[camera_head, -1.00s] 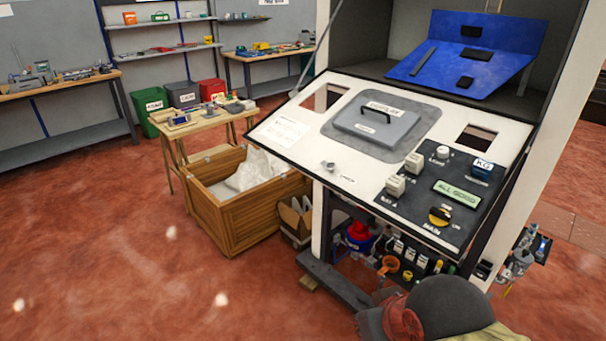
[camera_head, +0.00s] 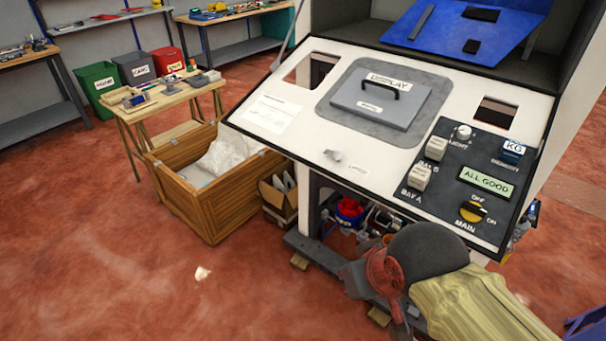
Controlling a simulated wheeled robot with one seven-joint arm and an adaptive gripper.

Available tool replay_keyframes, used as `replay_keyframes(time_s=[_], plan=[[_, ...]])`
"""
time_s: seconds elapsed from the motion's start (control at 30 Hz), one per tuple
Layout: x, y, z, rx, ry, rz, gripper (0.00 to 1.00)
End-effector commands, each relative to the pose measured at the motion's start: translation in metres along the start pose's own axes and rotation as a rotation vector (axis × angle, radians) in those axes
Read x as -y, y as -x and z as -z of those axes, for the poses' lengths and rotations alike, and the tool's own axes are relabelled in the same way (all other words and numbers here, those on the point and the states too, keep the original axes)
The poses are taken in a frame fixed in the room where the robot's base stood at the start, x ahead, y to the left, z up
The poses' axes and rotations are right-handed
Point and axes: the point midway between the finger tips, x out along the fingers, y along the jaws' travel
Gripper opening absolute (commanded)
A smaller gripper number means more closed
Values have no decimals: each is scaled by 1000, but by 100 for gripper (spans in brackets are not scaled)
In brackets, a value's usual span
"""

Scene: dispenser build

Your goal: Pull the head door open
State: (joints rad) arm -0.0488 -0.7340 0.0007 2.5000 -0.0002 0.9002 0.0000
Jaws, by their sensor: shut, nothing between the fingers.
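The white slanted panel (camera_head: 300,120), which looks like the head door, sits on the front of the dispenser. It carries a grey display hatch (camera_head: 385,100) with a black handle, a small metal knob (camera_head: 334,155) at lower left, and a dark switch block (camera_head: 455,180) at right reading "ALL GOOD". The space above it stands open, with a blue plate (camera_head: 465,35) inside. A thin strut rises at the panel's upper left. My arm shows at lower right, below the panel's front edge. I cannot make out my gripper's fingers, nor any contact with the panel.
A wooden crate (camera_head: 205,208) with white sacking stands left of the dispenser, with a small cardboard box (camera_head: 279,196) beside it. A wooden table (camera_head: 150,112) and bins stand behind. A dark base beam (camera_head: 315,255) runs low in front.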

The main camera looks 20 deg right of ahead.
Motion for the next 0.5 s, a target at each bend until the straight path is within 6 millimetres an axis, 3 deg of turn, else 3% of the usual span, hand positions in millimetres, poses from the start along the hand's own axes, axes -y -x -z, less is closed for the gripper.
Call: replay_keyframes(time_s=[0.27, 0.5], plan=[[27, -29, -10, 126, 95, 39, 0], [47, -66, -18, 292, 288, 12, 0]])
